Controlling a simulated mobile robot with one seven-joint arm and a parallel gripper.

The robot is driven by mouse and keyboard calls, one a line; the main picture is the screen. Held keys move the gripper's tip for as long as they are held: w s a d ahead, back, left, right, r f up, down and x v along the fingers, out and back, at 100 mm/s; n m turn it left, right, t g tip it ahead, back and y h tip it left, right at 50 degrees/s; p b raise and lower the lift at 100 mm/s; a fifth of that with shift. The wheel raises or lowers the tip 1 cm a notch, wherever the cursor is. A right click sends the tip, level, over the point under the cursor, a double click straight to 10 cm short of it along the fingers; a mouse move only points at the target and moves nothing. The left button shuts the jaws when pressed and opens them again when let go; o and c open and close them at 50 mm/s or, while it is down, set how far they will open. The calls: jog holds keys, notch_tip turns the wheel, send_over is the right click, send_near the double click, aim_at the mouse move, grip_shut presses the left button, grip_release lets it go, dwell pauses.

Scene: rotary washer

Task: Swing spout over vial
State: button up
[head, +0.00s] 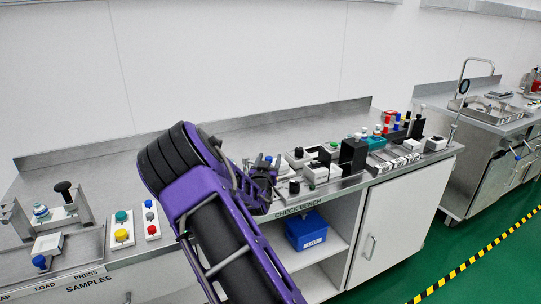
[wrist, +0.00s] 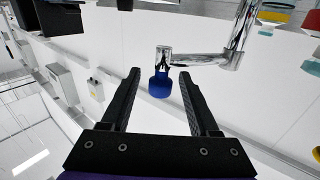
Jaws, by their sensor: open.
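A chrome spout (wrist: 195,58) shows in the wrist view, reaching left from an upright chrome post (wrist: 237,35). A blue cap-like part (wrist: 160,85) is at its free end. My gripper (wrist: 159,73) is open, with one finger on each side of the blue part and a visible gap on both sides. In the head view my gripper (head: 263,186) is over the check bench, and my arm hides much of what is around it. I cannot make out the spout there, and I cannot pick out the vial for certain in either view.
The check bench (head: 330,120) carries several small fixtures, including a tall black block (head: 353,156), to the right of my gripper. Button boxes (head: 122,230) stand at the left. A blue bin (head: 306,230) is on the shelf below. The bench's back strip is mostly clear.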

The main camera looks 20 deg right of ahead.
jog(key=x, duration=0.3)
grip_shut()
dwell(0.4)
dwell(1.1)
